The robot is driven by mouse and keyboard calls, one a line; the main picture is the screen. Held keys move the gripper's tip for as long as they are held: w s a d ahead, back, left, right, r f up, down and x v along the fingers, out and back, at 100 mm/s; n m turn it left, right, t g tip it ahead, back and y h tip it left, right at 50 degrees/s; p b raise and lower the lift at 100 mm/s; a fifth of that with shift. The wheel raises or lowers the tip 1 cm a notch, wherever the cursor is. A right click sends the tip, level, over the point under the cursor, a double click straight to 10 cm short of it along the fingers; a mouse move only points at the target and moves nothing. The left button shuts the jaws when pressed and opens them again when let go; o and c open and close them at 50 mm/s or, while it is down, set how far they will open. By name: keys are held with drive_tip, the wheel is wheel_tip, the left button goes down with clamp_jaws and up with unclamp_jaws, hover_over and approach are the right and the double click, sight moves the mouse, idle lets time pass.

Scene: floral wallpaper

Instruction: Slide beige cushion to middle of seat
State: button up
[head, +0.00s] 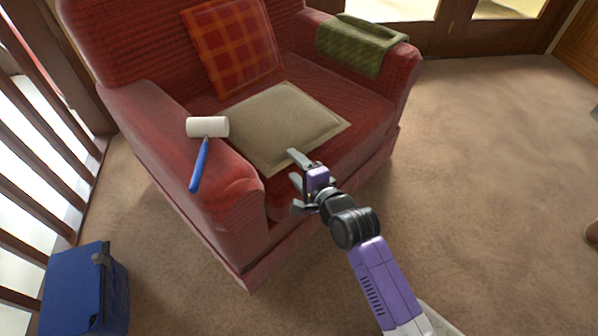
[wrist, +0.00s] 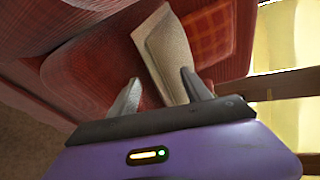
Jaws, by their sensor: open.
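The beige cushion (head: 284,122) lies flat on the seat of the red armchair (head: 345,95), with its near corner close to the seat's front edge and its left side by the left armrest. In the wrist view the cushion (wrist: 163,55) shows beyond and between the fingers. My gripper (head: 295,168) is open and empty at the cushion's near edge, above the front of the seat. In the wrist view my gripper (wrist: 160,92) has its two fingers spread apart. I cannot tell whether a finger touches the cushion.
A red plaid cushion (head: 232,45) leans on the backrest. A green folded cloth (head: 362,45) hangs over the right armrest. A blue box (head: 75,290) stands at lower left.

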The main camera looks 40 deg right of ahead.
sight(285, 157)
drive_tip(key=b+x, duration=0.2)
drive_tip(key=x, duration=0.4)
drive_tip(key=shift+s, duration=0.1)
clamp_jaws()
